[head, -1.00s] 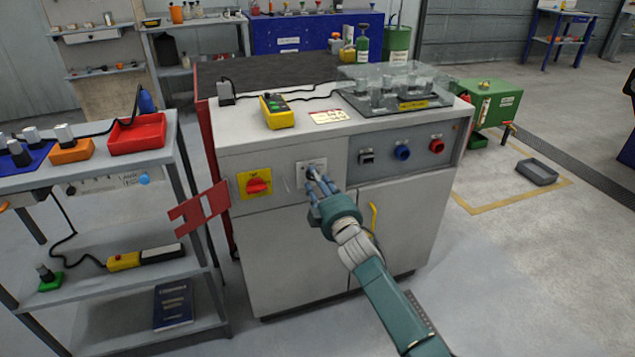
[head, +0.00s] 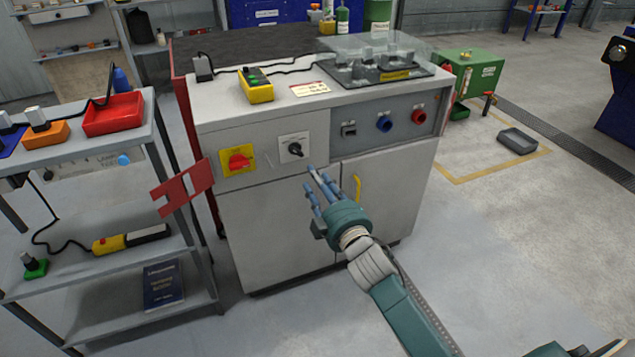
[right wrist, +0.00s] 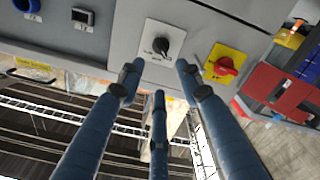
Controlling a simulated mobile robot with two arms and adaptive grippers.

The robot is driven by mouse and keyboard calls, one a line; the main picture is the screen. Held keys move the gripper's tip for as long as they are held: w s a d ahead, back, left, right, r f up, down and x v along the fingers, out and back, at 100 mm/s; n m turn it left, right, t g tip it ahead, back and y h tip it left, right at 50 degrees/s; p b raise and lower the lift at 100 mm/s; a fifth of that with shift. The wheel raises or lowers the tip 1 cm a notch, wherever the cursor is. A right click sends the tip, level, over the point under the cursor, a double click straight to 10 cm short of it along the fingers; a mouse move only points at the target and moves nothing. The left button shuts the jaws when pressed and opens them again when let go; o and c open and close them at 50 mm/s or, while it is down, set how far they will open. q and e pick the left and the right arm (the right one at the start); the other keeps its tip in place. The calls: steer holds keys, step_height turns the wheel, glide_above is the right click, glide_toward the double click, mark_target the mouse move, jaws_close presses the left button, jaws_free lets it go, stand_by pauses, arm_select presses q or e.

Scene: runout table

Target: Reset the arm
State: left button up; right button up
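My right gripper (head: 322,187) is in front of the grey cabinet (head: 265,215), apart from it, just below and right of the black rotary switch (head: 295,149) on its white plate. In the right wrist view the three blue fingers (right wrist: 155,95) are spread with nothing between them, and the black switch (right wrist: 161,46) shows beyond their tips. The red switch on a yellow plate (head: 239,161) is left of the black switch; it also shows in the right wrist view (right wrist: 222,66). My left gripper is not seen.
A blue button (head: 384,123) and a red button (head: 418,116) are on the panel's right. A red hasp-like plate (head: 183,189) sticks out at the cabinet's left, near a shelf rack (head: 110,247).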

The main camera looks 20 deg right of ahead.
stand_by(0.4)
